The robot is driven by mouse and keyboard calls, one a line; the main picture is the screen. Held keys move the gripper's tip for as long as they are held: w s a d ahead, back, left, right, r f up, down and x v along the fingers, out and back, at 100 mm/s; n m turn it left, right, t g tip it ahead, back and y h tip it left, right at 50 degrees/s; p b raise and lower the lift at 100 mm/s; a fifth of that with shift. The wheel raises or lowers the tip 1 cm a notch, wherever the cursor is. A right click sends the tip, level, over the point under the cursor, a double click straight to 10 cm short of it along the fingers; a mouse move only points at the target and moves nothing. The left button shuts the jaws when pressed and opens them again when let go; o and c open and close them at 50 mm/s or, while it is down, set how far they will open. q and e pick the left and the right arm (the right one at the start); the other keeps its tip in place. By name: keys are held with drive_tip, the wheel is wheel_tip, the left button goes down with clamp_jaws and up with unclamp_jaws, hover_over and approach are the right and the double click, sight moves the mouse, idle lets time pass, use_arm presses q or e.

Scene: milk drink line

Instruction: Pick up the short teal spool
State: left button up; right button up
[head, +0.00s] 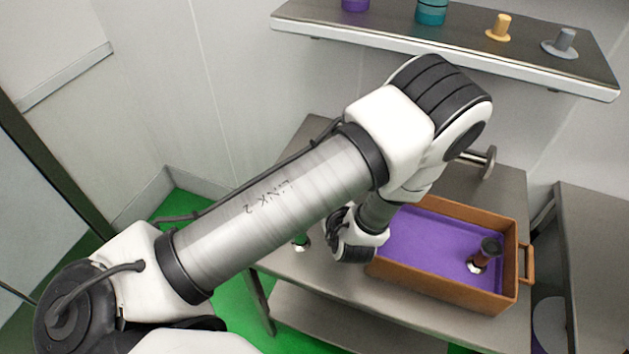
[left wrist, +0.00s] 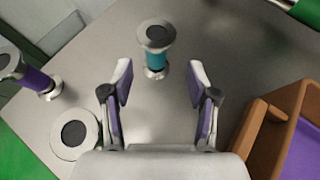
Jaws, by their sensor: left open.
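In the left wrist view a teal spool (left wrist: 157,61) with grey metal end discs and a dark top centre stands upright on the grey table. My left gripper (left wrist: 159,70) is open, with its two purple-padded fingers apart. The spool shows in the gap between the fingertips, slightly beyond them, and nothing is held. In the head view my left arm hides this spool and the fingers. Another teal piece (head: 432,12) stands on the wall shelf, cut off by the top edge. My right gripper is out of view.
A purple spool (left wrist: 38,82) and a wide grey disc-topped piece (left wrist: 76,134) stand left of my fingers. The wall shelf (head: 450,45) also carries yellow (head: 500,29) and grey (head: 563,42) pieces.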

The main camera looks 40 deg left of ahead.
use_arm(q)
drive_tip(key=a+f+b, duration=0.1)
drive_tip(key=b, duration=0.1)
drive_tip(key=w+f+b, duration=0.1)
drive_tip(key=b, duration=0.1)
drive_tip(key=shift+w+a, duration=0.2)
drive_tip(key=shift+a, duration=0.2)
drive_tip(key=shift+w+a+r, duration=0.1)
drive_tip(key=shift+w+a, duration=0.05)
drive_tip(key=shift+w, duration=0.05)
drive_tip(key=shift+w+a+r+p, duration=0.1)
drive_tip(key=shift+w+a+p, duration=0.15)
drive_tip(key=shift+p, duration=0.2)
drive_tip(key=x, duration=0.2)
drive_tip(key=p+x, duration=0.1)
drive_tip(key=x, duration=0.1)
drive_tip(key=shift+s+a+r, duration=0.1)
drive_tip(key=shift+s+a, duration=0.1)
drive_tip(key=shift+s, duration=0.05)
drive_tip(key=shift+w+a, duration=0.1)
drive_tip(key=shift+w, duration=0.05)
drive_tip(key=shift+c, duration=1.4)
drive_tip(key=shift+d, duration=0.25)
drive_tip(key=c, duration=0.6)
clamp_jaws()
drive_tip(key=shift+a, duration=0.15)
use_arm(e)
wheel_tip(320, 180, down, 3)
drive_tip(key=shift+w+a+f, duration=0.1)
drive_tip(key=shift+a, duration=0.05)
